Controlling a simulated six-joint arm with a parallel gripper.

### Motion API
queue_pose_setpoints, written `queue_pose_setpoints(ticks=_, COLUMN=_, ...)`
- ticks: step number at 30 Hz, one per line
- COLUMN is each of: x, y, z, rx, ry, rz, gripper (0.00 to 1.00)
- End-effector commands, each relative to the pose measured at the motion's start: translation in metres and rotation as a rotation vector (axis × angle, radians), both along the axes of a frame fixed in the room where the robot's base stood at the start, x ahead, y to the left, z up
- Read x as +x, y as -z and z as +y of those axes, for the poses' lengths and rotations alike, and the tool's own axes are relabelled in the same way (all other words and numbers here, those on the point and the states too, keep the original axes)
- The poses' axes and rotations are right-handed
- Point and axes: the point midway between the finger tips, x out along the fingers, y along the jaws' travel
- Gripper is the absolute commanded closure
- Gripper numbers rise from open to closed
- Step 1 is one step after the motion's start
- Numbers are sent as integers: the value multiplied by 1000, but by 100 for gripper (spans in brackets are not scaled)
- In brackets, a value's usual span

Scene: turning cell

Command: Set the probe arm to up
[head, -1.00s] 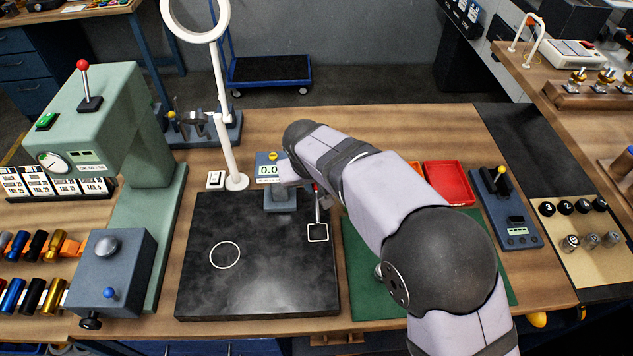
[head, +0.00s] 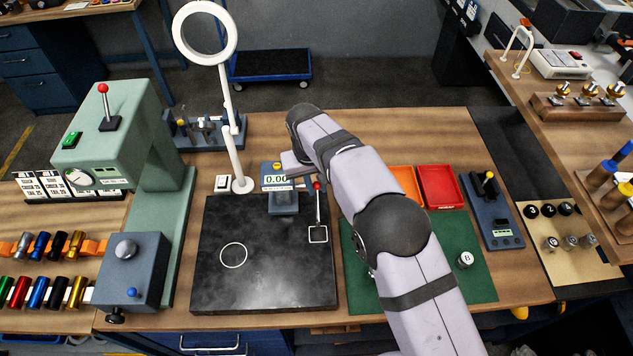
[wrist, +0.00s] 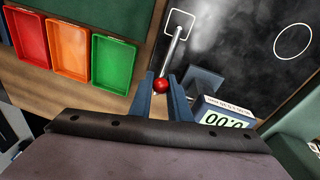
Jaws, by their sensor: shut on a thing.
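The probe arm (head: 318,205) is a thin metal rod with a red ball at its end, beside a grey gauge with a display (head: 277,182) reading 0.00. In the wrist view the red ball (wrist: 160,85) sits between the two blue-grey fingers of my gripper (wrist: 162,86), which is shut on it. The rod (wrist: 174,50) runs from the ball towards a white square outline on the black plate. In the head view my forearm and wrist hide most of the gripper.
The black plate (head: 265,290) with a white circle lies in front of the gauge. A white ring lamp stand (head: 232,125) rises behind, to the left. A red tray (head: 440,187) and an orange tray (head: 405,186) lie right of my arm. A green mat (head: 475,285) lies under it.

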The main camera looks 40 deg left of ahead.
Motion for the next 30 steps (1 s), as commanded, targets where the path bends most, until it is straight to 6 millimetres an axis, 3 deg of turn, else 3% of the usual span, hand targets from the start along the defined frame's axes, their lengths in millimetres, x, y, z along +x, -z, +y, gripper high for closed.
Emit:
queue_pose_setpoints(ticks=5, x=1, y=-2, z=1, rx=4, ry=-1, rz=-3, gripper=100)
queue_pose_setpoints(ticks=6, x=1, y=-2, z=1, rx=4, ry=-1, rz=-3, gripper=76)
queue_pose_setpoints(ticks=7, x=1, y=-1, z=1, rx=4, ry=-1, rz=-3, gripper=73)
queue_pose_setpoints(ticks=20, x=-1, y=-6, z=1, rx=3, ry=0, rz=-2, gripper=73)
queue_pose_setpoints(ticks=30, x=-8, y=-47, z=0, rx=6, ry=-1, rz=-3, gripper=73)
